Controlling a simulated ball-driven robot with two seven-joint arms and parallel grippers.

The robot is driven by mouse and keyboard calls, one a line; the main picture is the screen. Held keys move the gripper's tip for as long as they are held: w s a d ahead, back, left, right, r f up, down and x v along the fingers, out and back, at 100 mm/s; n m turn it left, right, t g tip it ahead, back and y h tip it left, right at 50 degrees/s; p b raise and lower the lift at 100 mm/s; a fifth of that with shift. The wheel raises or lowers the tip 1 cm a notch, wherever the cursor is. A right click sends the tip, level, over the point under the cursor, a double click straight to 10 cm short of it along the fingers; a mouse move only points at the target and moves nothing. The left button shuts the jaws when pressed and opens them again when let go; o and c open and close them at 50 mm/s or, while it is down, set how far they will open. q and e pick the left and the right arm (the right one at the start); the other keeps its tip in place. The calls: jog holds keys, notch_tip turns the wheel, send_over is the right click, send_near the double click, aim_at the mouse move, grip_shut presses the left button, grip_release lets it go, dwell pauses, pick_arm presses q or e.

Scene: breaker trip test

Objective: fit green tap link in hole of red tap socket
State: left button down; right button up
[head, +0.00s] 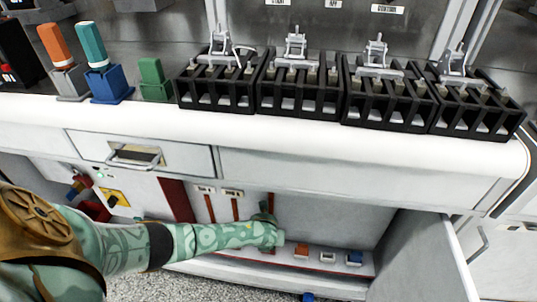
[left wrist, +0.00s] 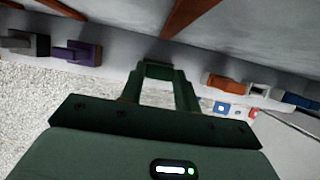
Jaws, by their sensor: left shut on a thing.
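My left gripper (head: 268,218) is inside the open cabinet under the counter, above its low shelf. In the left wrist view the left gripper (left wrist: 158,88) is shut on a dark green piece, seemingly the green tap link (left wrist: 158,70), spanning the gap between the fingertips. It sits close in front of the row of small sockets. I cannot clearly make out the red tap socket; the part of the row behind the gripper is hidden. My right gripper is not in view.
An orange socket (left wrist: 222,82), a white socket (left wrist: 258,90) and a blue socket (left wrist: 300,98) lie right of the gripper. A purple socket (left wrist: 80,52) and a grey socket (left wrist: 25,42) lie left. The counter edge (head: 300,145) overhangs the cabinet; an open door (head: 462,262) stands at right.

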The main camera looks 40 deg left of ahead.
pick_arm(q)
jog(key=shift+f, duration=0.25)
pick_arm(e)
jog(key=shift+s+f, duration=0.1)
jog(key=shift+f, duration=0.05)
pick_arm(q)
jog(key=c, duration=0.9)
grip_release()
jog(key=shift+c, duration=0.2)
jog(key=p+v, duration=1.1)
jog(key=v, duration=0.5)
jog(key=shift+r, duration=0.2)
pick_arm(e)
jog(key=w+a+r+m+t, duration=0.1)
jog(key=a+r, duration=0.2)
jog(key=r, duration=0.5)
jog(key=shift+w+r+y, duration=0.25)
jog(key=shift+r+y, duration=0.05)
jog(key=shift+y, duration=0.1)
pick_arm(q)
jog(key=shift+w, duration=0.1)
